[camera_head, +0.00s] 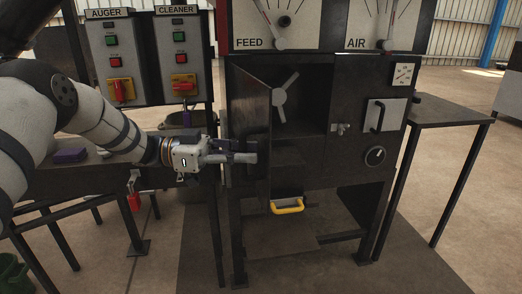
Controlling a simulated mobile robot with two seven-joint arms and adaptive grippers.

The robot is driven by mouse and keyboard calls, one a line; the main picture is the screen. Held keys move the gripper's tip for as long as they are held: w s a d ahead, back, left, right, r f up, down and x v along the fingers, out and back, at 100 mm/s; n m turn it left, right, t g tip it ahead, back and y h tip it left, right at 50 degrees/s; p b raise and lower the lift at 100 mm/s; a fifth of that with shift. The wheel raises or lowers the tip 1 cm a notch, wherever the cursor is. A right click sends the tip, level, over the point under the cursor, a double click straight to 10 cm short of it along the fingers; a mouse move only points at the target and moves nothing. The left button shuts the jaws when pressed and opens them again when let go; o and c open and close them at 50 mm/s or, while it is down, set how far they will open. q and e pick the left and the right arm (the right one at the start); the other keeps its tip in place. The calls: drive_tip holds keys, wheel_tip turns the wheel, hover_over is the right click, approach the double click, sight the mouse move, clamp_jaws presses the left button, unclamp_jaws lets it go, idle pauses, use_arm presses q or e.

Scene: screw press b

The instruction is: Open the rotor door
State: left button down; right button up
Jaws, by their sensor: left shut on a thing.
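The rotor door (249,105) is a dark panel on the left of the dark machine front, swung outward and seen at a steep angle. Beside it the square opening shows a grey three-spoked rotor (281,97) inside. My left gripper (248,157) reaches in from the left and is shut at the door's lower part. The dark fingers and door blend, so the exact part gripped is hard to see. My right gripper is not in view.
A latch (340,128) and a handled panel (386,115) sit right of the opening. A yellow handle (287,206) is below. Auger (114,60) and cleaner (181,58) control boxes stand behind my arm. A side table (450,112) is at right.

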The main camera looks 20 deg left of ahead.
use_arm(q)
drive_tip(key=shift+s+a, duration=0.4)
drive_tip(key=shift+a, duration=0.2)
drive_tip(key=shift+s+a, duration=0.4)
drive_tip(key=shift+a, duration=0.2)
drive_tip(key=c, duration=1.9)
unclamp_jaws()
drive_tip(key=v, duration=1.2)
